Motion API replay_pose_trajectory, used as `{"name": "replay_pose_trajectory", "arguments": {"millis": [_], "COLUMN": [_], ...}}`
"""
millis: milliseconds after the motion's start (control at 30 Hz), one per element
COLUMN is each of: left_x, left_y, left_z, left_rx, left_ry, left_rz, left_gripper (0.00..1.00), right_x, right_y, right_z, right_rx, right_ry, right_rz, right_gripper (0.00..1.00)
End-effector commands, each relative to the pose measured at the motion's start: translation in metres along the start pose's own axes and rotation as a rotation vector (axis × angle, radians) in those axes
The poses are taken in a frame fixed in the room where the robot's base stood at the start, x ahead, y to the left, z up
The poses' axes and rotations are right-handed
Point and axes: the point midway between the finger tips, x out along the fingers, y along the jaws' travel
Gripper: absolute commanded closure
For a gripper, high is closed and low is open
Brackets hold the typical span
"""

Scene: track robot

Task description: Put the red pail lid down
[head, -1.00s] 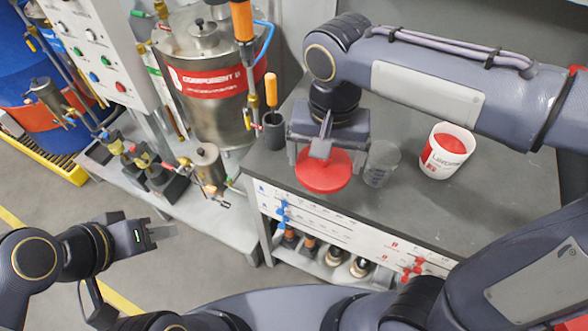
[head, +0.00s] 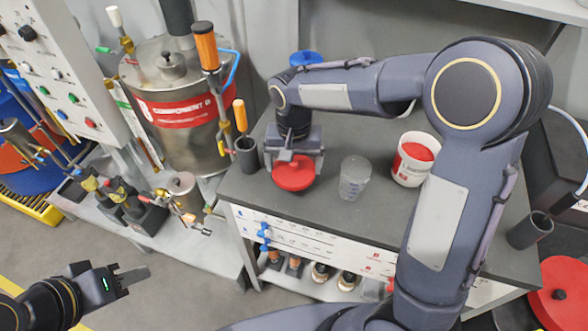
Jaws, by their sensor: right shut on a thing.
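The red pail lid (head: 293,174) is a round red disc at the left part of the dark grey bench top, near its front edge. My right gripper (head: 293,156) is above the lid, pointing down, and shut on it. The lid is low at the bench surface; I cannot tell whether it touches. My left gripper (head: 128,279) is off to the lower left over the floor, with nothing seen in it; its finger gap is not clear.
On the bench (head: 262,196) stand a clear measuring cup (head: 355,177), a white pail (head: 411,172) with red contents and a dark holder (head: 246,156). A blue lid (head: 305,58) is at the back. A red drum (head: 563,291) is at the lower right. The steel tank (head: 180,110) stands left.

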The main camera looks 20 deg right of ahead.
Motion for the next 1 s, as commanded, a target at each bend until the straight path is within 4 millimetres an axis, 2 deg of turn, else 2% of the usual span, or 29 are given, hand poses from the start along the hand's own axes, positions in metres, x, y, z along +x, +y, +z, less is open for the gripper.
{"name": "replay_pose_trajectory", "arguments": {"millis": [67,267,667,700,767,1000], "left_x": [-0.001,0.0,0.003,0.003,0.002,0.001], "left_y": [0.0,0.0,-0.001,-0.001,-0.001,-0.001], "left_z": [0.0,0.0,0.002,0.002,0.001,0.001], "left_rx": [0.0,0.0,0.0,0.0,0.0,0.0], "left_ry": [0.0,0.0,0.0,0.0,0.0,0.0], "left_rz": [0.0,0.0,0.0,0.0,0.0,0.0], "left_gripper": [0.64,0.64,0.64,0.64,0.64,0.64], "right_x": [0.009,0.036,0.042,0.042,0.041,0.04], "right_y": [0.001,0.001,0.001,0.001,0.001,0.0], "right_z": [-0.006,-0.006,-0.006,-0.006,-0.006,-0.006], "right_rx": [0.001,0.0,0.0,0.0,0.0,0.0], "right_ry": [-0.003,-0.003,-0.001,-0.001,-0.001,-0.001], "right_rz": [0.003,0.002,0.001,0.001,0.001,0.001], "right_gripper": [0.31,0.31,0.31,0.08,0.01,0.0]}}
